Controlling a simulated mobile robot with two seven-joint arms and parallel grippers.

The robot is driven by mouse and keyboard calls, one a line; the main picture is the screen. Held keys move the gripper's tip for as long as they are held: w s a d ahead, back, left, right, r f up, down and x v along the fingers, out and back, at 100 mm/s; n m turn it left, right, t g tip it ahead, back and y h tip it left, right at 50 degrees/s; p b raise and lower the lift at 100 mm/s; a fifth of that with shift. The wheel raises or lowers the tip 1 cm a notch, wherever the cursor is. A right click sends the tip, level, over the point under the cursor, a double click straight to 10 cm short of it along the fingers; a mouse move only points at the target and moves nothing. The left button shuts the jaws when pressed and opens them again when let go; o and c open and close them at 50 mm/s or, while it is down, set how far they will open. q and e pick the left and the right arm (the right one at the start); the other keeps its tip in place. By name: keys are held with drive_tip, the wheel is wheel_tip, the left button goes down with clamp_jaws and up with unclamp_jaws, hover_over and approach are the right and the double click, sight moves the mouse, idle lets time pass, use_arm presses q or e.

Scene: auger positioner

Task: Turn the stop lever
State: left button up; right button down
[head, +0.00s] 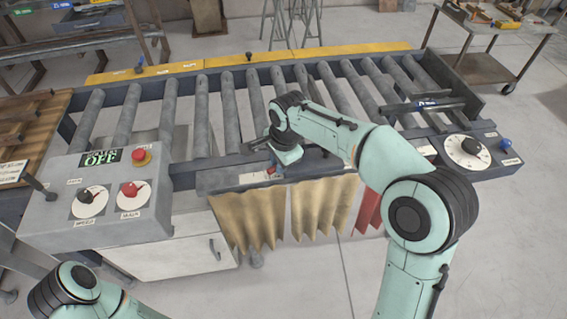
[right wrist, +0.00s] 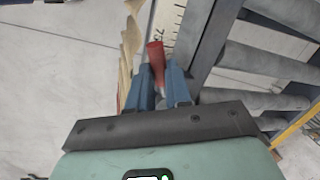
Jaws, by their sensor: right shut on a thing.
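The stop lever (right wrist: 155,52) shows in the right wrist view as a short red handle between my gripper's blue fingers. In the head view only a small red bit of it (head: 271,171) shows at the front edge of the roller conveyor, below my right wrist. My right gripper (right wrist: 163,80) is shut on the red handle. In the head view my arm hides most of the gripper. My left gripper is out of view; only a part of my left arm shows at the bottom left.
A grey control box (head: 98,200) with two dials, a red button and a display reading OFF stands at the left. Rollers (head: 200,115) fill the conveyor frame. Tan curtain strips (head: 245,222) and a red strip (head: 368,207) hang below. A white dial (head: 467,152) is at the right.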

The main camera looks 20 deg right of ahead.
drive_tip(key=m, duration=0.1)
drive_tip(key=w+m, duration=0.1)
drive_tip(key=shift+w+a+m+h, duration=0.1)
drive_tip(key=shift+a+m+h, duration=0.1)
drive_tip(key=shift+m+h, duration=0.1)
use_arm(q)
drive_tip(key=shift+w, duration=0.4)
use_arm(e)
drive_tip(key=shift+w+m, duration=0.55)
drive_tip(key=shift+m, duration=0.65)
drive_tip(key=shift+d, duration=0.1)
drive_tip(key=c, duration=1.1)
unclamp_jaws()
drive_tip(key=shift+o, duration=0.2)
drive_tip(key=shift+r, duration=0.15)
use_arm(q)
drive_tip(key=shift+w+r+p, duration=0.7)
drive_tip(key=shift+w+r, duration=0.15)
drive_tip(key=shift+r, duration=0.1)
use_arm(e)
wheel_tip(320, 180, up, 13)
drive_tip(key=s, duration=0.2)
drive_tip(key=shift+s+a, duration=0.25)
